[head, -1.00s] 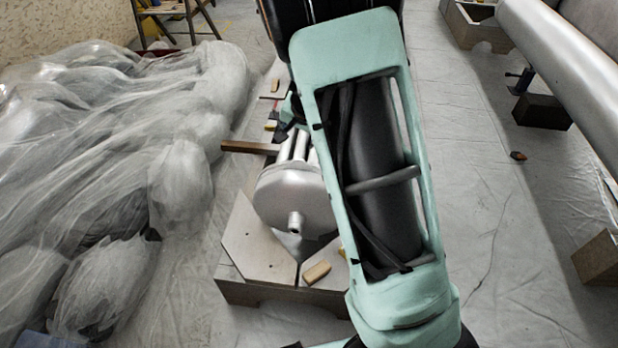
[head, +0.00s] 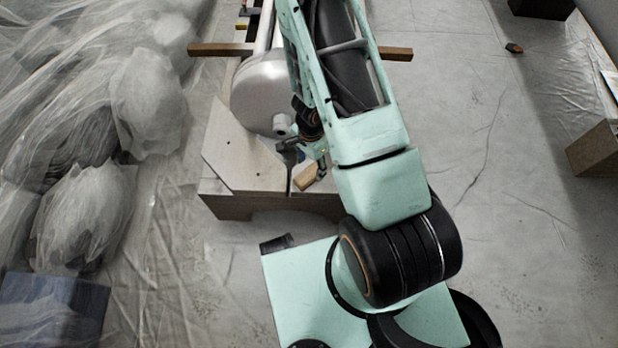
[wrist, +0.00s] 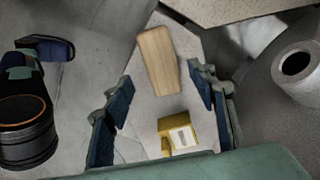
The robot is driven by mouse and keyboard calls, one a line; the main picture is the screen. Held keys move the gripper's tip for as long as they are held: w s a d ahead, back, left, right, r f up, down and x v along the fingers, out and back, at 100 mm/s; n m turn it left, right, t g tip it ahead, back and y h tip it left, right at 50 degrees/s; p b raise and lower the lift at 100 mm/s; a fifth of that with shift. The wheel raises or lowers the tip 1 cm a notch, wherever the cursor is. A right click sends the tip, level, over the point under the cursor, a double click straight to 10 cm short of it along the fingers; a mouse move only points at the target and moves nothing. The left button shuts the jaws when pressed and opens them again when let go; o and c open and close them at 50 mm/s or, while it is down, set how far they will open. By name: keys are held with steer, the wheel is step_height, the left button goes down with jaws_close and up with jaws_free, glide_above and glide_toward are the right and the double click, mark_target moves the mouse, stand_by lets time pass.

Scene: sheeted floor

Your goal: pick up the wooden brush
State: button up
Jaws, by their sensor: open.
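The wooden brush (wrist: 158,60), a light tan rounded block, lies on a pale flat surface in the wrist view, between and just beyond my fingertips. In the head view a tan piece that looks like it (head: 307,177) sits on the wooden stand, partly hidden by my arm. My gripper (wrist: 160,83) is open, its blue-padded fingers on either side with nothing held. In the head view my gripper (head: 300,157) is low over the stand, beside the brush and mostly hidden. Any bristles are not visible.
A yellow block with a pale label (wrist: 178,133) lies close below the brush in the wrist view. A grey metal cylinder (head: 262,95) with a pipe stub rests over the wooden stand (head: 240,160). Sheet-covered heaps (head: 85,215) fill the left; floor at right is mostly clear.

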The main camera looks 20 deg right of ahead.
mark_target(309, 173)
steer(key=shift+a+f+b, duration=0.2)
steer(key=shift+f+b, duration=1.4)
steer(key=shift+f, duration=1.1)
steer(key=c, duration=1.3)
steer(key=shift+r, duration=0.15)
